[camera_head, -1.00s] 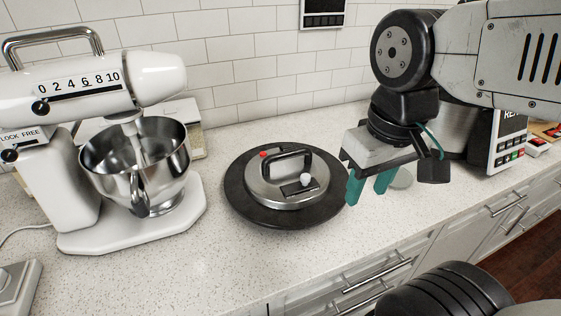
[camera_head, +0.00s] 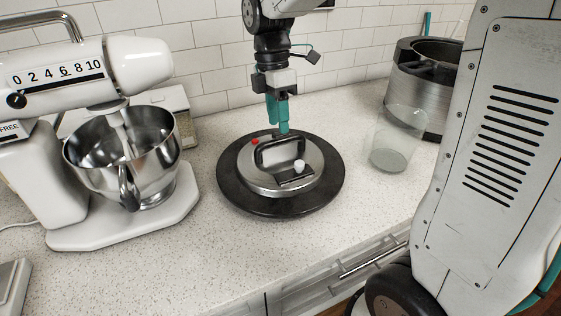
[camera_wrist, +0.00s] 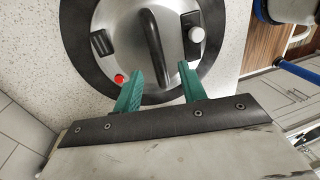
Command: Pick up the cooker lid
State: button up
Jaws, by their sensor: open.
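The cooker lid (camera_head: 278,183) is a round silver disc with a black arched handle (camera_head: 279,151), a red button and a white knob. It lies on a dark round plate (camera_head: 234,199) on the counter. My gripper (camera_head: 278,130) points down just behind the handle in the head view, its teal fingers seen nearly edge-on. In the wrist view, the lid (camera_wrist: 128,52) lies ahead of the open fingers (camera_wrist: 160,72), and the handle (camera_wrist: 152,45) is between their lines.
A stand mixer (camera_head: 90,140) with a steel bowl stands at left. A clear glass container (camera_head: 397,140) and a silver cooker pot (camera_head: 425,85) stand at right. The tiled wall is close behind. The counter in front of the plate is clear.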

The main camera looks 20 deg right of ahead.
aim_at(280, 145)
jog(key=f, duration=0.4)
jog(key=s+f, duration=0.1)
jog(key=f, duration=0.1)
jog(key=shift+f, duration=0.25)
grip_shut()
